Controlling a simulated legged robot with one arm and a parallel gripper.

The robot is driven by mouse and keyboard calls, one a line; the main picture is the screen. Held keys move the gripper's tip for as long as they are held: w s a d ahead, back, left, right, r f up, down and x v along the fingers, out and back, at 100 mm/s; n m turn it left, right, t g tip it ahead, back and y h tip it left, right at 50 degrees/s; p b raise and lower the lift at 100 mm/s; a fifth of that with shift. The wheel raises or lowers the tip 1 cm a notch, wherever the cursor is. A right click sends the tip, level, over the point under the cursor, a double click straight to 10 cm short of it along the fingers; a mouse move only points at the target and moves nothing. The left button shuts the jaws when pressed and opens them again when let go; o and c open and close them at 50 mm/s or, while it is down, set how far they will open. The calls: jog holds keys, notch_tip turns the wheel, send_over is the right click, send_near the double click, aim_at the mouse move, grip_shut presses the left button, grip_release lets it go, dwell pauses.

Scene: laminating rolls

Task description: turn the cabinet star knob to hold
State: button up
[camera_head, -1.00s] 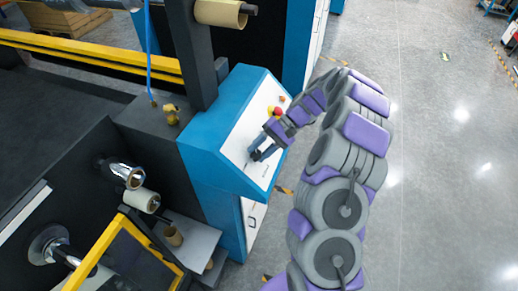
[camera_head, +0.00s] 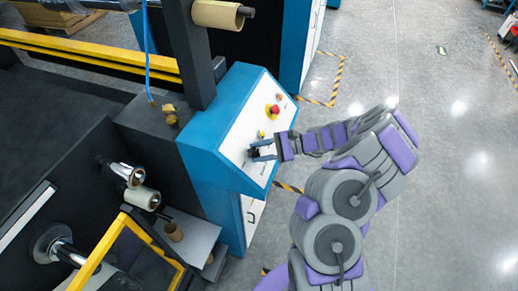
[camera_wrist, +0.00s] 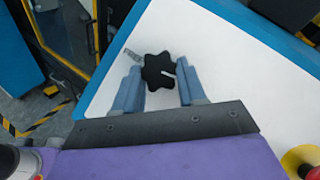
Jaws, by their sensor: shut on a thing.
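The black star knob (camera_wrist: 157,72) is on the white sloped panel (camera_wrist: 230,60) of the blue cabinet. It has a short white pointer mark on its right side. A small printed label (camera_wrist: 131,57) is beside it at the upper left; I cannot read it. My gripper (camera_wrist: 160,74) is shut on the knob, with one blue-grey finger on each side. In the head view, my gripper (camera_head: 257,151) reaches the lower part of the panel from the right, and the knob is mostly hidden between the fingers.
Dark rollers and a yellow frame (camera_head: 95,262) stand at the left. The grey floor (camera_head: 440,190) at the right is clear.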

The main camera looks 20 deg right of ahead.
jog(key=shift+s+f+m+t+p, duration=0.1)
jog(key=shift+m+t+p, duration=0.2)
jog(key=shift+m+t, duration=0.75)
jog(key=shift+m, duration=0.45)
jog(key=o, duration=1.1)
jog(key=shift+d, duration=0.15)
jog(key=shift+c, duration=0.2)
jog(key=b+v, duration=0.1)
jog(key=v, duration=1.6)
jog(key=shift+d+b, duration=0.3)
